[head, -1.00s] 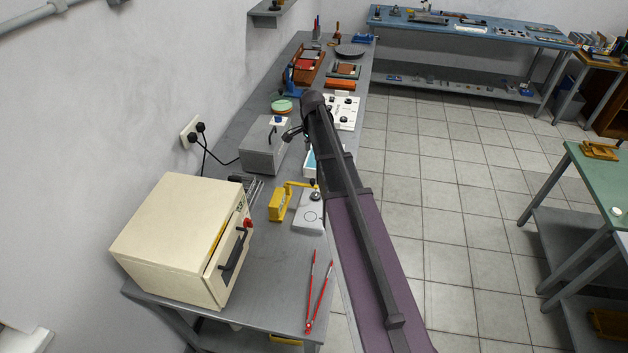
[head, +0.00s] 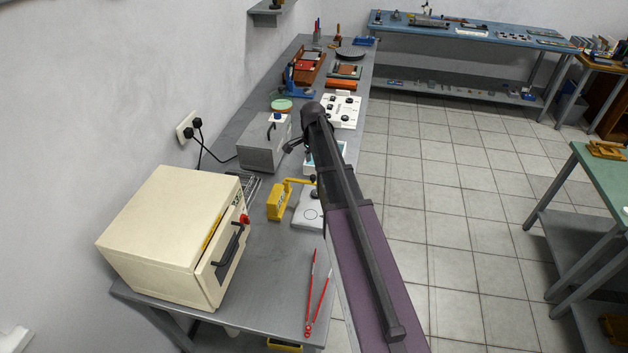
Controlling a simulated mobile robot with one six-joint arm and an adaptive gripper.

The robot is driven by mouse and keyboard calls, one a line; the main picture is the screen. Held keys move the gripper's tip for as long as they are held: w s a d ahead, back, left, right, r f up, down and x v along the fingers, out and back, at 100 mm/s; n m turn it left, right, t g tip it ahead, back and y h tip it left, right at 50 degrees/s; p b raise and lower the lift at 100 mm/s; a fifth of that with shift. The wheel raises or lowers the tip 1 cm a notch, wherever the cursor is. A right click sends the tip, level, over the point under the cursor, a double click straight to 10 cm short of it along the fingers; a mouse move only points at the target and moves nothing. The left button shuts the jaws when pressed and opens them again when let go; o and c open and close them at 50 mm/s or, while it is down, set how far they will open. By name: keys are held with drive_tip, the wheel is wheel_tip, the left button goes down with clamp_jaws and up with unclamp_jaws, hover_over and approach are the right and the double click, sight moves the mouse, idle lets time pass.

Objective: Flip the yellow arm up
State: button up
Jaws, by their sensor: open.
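The yellow arm (head: 299,181) is a thin, roughly level bar. It reaches right from a yellow block (head: 278,203) over a pale base plate (head: 307,212) with a ring mark on it. The bar's right end and a dark knob there are partly hidden behind my own arm. My gripper (head: 294,146) shows only as a small dark piece left of my arm's far end, beyond the yellow arm and in front of the grey box. It is apart from the yellow arm in the picture, and its jaws are mostly hidden.
A cream oven-like box (head: 175,235) stands at the near left of the grey bench. Red tongs (head: 317,295) lie near the front edge. A grey box (head: 262,148) and a wire rack (head: 250,185) stand behind.

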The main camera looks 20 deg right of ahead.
sight(313, 176)
drive_tip(key=shift+f+b, duration=2.75)
drive_tip(key=shift+f, duration=0.3)
clamp_jaws()
